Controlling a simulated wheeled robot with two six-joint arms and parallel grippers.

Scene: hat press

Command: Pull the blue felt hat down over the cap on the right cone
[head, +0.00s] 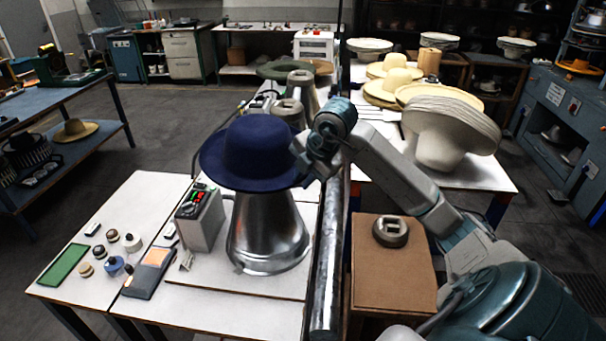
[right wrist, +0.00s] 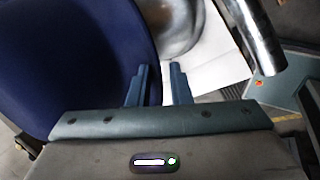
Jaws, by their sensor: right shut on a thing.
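The blue felt hat (head: 250,150) sits over the top of the silver metal cone (head: 265,235) in the head view, with its brim spread around the cone's upper part. The cap is not visible; the hat hides the cone's top. My right gripper (head: 305,165) is at the right edge of the brim, shut on the hat. In the right wrist view the hat (right wrist: 75,50) fills the left side, the fingers (right wrist: 160,85) are at its edge, and the cone (right wrist: 185,22) shows beyond. My left gripper is not in view.
A control box (head: 200,215) with lit buttons stands just left of the cone. A metal rail (head: 328,250) runs along the table's right edge. A cardboard box (head: 393,268) is right of it. Stacked pale hats (head: 450,125) stand farther back. Small items lie front left.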

